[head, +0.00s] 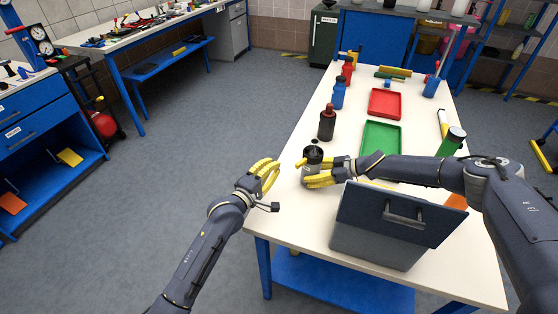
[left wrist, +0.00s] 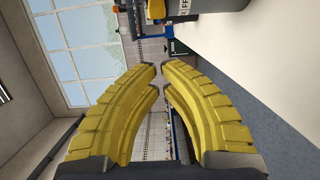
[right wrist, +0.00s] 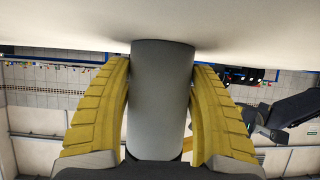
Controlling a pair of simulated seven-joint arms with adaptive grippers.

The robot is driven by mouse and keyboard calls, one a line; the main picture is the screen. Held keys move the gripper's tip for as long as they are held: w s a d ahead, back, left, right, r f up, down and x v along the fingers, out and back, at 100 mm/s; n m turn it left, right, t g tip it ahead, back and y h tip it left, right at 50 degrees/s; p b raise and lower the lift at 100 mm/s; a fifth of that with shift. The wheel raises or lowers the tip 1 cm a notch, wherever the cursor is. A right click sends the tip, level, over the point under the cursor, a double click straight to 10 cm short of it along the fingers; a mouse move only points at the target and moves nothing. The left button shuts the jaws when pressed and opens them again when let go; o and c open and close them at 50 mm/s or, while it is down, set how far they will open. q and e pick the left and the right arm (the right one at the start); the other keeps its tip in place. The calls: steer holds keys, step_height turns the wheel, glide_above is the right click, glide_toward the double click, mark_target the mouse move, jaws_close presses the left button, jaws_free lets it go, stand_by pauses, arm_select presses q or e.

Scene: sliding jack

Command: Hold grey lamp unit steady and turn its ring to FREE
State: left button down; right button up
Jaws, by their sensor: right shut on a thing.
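The grey lamp unit (head: 312,168) stands on the white table near its left edge, with a dark top and a yellow part sticking out to the left. My right gripper (head: 321,173) is shut around its body. In the right wrist view the grey cylindrical body (right wrist: 160,100) fills the space between the yellow fingers. My left gripper (head: 267,172) is empty, off the table's left edge and apart from the lamp unit. Its fingertips (left wrist: 161,68) are close together with a narrow gap. The unit shows partly at the top of the left wrist view (left wrist: 200,10), with cut-off lettering. The ring's setting cannot be read.
A grey bin with a dark lid (head: 390,225) stands in front of my right forearm. A dark bottle (head: 327,123), a blue bottle (head: 339,93), a green tray (head: 365,142) and a red tray (head: 384,116) lie behind. Left of the table is open floor.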

arm_select(q)
steer(key=shift+v, duration=2.05)
steer(key=shift+d, duration=0.1)
arm_select(e)
steer(key=o, duration=1.1)
steer(key=shift+o, duration=0.2)
